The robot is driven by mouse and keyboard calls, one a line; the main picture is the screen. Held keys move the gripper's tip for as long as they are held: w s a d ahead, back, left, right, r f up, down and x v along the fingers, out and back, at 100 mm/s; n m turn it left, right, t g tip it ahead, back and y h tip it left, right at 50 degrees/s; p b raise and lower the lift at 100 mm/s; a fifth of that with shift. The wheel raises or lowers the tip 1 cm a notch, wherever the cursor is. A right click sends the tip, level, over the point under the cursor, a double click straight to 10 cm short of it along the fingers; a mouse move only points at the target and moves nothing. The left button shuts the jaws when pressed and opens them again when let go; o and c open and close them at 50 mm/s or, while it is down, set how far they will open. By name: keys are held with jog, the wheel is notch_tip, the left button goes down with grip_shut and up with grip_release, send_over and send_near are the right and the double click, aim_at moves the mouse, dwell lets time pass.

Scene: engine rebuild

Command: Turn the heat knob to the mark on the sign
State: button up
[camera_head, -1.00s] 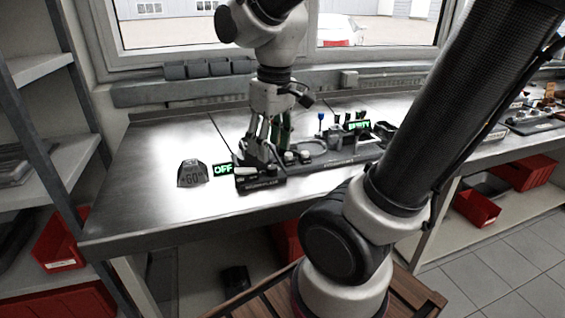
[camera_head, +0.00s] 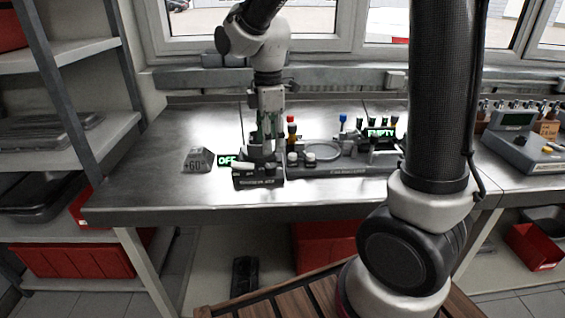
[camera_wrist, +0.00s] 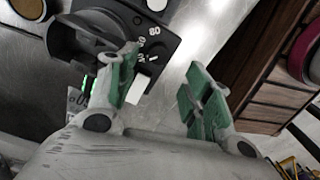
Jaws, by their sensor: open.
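The sign, a dark grey block with "60" on its face (camera_head: 198,160), stands at the left of the metal bench. Right of it, a small display reads OFF in green (camera_head: 227,160). The black heater unit (camera_head: 258,182) sits beside it with pale controls on top. My gripper (camera_head: 265,146) points down over the unit, open. In the wrist view my gripper (camera_wrist: 165,68) has green-padded fingers spread apart with nothing between them. The unit's black panel (camera_wrist: 165,50) shows a printed scale with "80" beside the left finger. That finger hides part of the scale, and I cannot make out the heat knob's setting.
Right of the unit, a black station (camera_head: 345,170) holds a grey ring, pale knobs and an EMPTY display (camera_head: 381,132). Coloured-top tools stand behind it. A shelf rack (camera_head: 70,120) rises at the left. Bare bench (camera_head: 130,185) lies left of the sign.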

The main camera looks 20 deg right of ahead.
aim_at(270, 165)
jog(key=shift+f+n, duration=0.1)
jog(key=shift+n, duration=0.8)
notch_tip(270, 165, down, 8)
jog(key=shift+r, duration=0.2)
jog(key=c, duration=1.1)
